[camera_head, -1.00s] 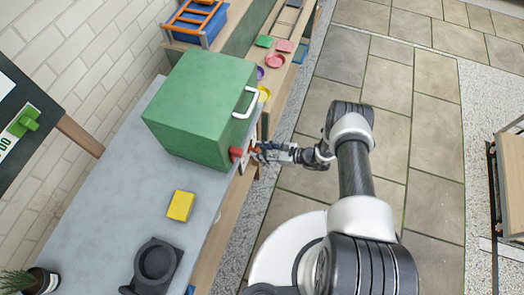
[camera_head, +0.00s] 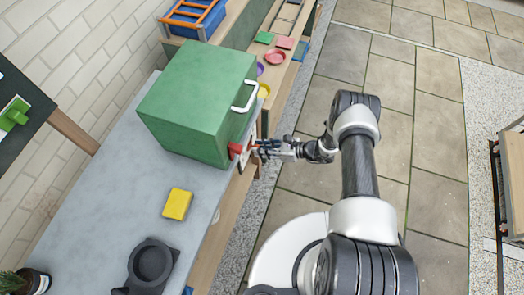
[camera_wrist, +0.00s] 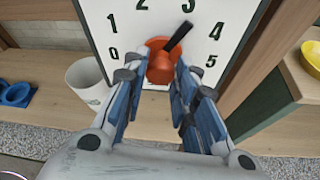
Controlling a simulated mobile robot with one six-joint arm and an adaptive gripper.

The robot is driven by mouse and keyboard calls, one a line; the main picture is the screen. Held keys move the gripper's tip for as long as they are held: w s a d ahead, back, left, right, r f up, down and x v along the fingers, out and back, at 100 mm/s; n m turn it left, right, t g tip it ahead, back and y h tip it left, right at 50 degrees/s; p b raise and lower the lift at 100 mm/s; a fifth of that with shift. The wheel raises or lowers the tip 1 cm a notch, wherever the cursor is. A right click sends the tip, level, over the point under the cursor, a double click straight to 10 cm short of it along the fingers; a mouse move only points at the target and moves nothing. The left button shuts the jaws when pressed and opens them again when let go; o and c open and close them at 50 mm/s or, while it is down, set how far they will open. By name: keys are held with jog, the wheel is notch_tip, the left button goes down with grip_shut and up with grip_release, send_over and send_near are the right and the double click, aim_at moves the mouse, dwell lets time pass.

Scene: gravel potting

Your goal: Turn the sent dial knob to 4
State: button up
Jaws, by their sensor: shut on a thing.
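The dial shows in the wrist view as a white panel (camera_wrist: 110,45) with dark numbers from 0 to 5. Its orange-red knob (camera_wrist: 159,68) sits at the middle, with a black pointer (camera_wrist: 180,35) tilted up and right, between 3 and 4 and closer to 3. My gripper (camera_wrist: 155,77) is shut on the knob, one blue-grey finger on each side. In the head view my gripper (camera_head: 262,149) reaches the panel at the bench's front edge, below the green box (camera_head: 200,105); the dial's face is hidden there.
The green box has a white handle (camera_head: 245,97) and a red part (camera_head: 235,149) near my gripper. A yellow block (camera_head: 177,204) and a dark round-topped device (camera_head: 152,262) are on the grey bench (camera_head: 110,190). A white bin (camera_wrist: 88,82) stands below the dial's left side. Paving to the right is open.

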jog(key=shift+w+d+f+m+g+y+b, duration=0.1)
jog(key=shift+m+g+y+b, duration=0.2)
jog(key=shift+m+g+b, duration=1.05)
jog(key=shift+f+m+t+y+b, duration=0.15)
jog(key=shift+m+y+b, duration=0.3)
jog(key=shift+b, duration=1.9)
jog(key=shift+r, duration=0.15)
jog(key=o, duration=1)
jog(key=shift+o, duration=0.2)
jog(key=v, duration=1.2)
